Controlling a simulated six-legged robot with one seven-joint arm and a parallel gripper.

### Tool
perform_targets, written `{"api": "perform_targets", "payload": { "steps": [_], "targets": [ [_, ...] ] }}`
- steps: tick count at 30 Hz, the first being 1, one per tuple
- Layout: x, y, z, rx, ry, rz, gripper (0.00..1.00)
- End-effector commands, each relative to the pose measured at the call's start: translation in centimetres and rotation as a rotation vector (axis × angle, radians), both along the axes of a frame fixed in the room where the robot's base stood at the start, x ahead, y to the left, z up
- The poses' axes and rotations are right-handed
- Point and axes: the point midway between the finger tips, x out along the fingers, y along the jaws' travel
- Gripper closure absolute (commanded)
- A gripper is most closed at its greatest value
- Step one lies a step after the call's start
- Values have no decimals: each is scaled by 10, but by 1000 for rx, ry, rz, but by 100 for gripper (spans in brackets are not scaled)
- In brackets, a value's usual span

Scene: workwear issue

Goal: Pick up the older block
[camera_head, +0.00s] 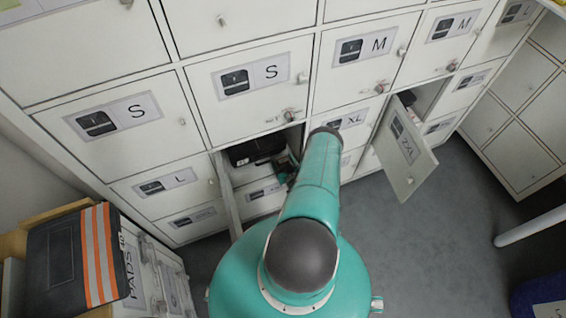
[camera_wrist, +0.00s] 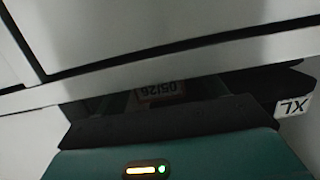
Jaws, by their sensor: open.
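A small block with an upside-down date label reading 05/26 (camera_wrist: 160,89) shows in the wrist view, inside a dark locker compartment. The rest of the block is in shadow. No second date label is readable, so I cannot compare ages. My gripper (camera_head: 285,172) is at the mouth of the open locker in the head view, partly hidden by my arm. In the wrist view its teal housing with lights fills the bottom, in front of the label. It is open, and nothing shows held in it.
A black item (camera_head: 256,150) lies in the open locker; an XL tag (camera_wrist: 292,106) shows at the right in the wrist view. The compartment's upper edge (camera_wrist: 160,72) is close above my gripper. An open 2XL door (camera_head: 405,150) juts out at right. A striped bag (camera_head: 72,258) sits lower left.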

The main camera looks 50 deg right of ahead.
Motion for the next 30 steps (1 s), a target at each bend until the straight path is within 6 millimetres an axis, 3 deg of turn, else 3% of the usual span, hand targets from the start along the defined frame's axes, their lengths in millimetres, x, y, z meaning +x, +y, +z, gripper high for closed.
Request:
{"api": "perform_targets", "payload": {
  "steps": [3, 10, 22, 30],
  "targets": [
    [0, 0, 0, 0, 0, 0, 33],
    [-1, 0, 0, 0, 0, 0, 77],
    [-1, 0, 4, -1, 1, 0, 77],
    [0, -1, 31, -1, 0, 1, 77]
  ]
}}
